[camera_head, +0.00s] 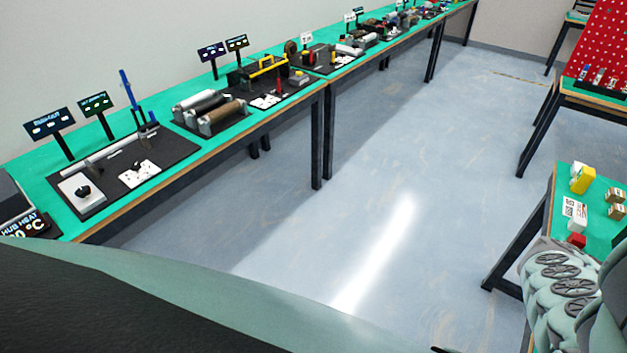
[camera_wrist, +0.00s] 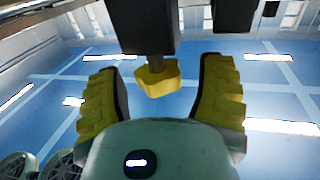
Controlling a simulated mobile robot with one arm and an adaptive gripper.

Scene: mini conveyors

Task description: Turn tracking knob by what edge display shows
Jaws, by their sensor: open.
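In the head view, a black knob (camera_head: 83,191) sits on a pale plate at the near left of the long bench. Behind it, a small dark display (camera_head: 49,122) with light text stands on a post; its reading is too small to make out. A second display (camera_head: 96,102) with green text stands beside it. Which knob is the tracking knob I cannot tell for sure. My gripper (camera_wrist: 158,77) is open, with yellow ridged fingers spread. A yellow block on a dark stem shows between them; I cannot tell whether it is part of my gripper. No knob shows there.
The green-topped bench (camera_head: 55,177) runs along the wall with rollers (camera_head: 200,102) and other stations. A side table (camera_head: 600,185) with small boxes is at right. The floor (camera_head: 350,210) between is clear.

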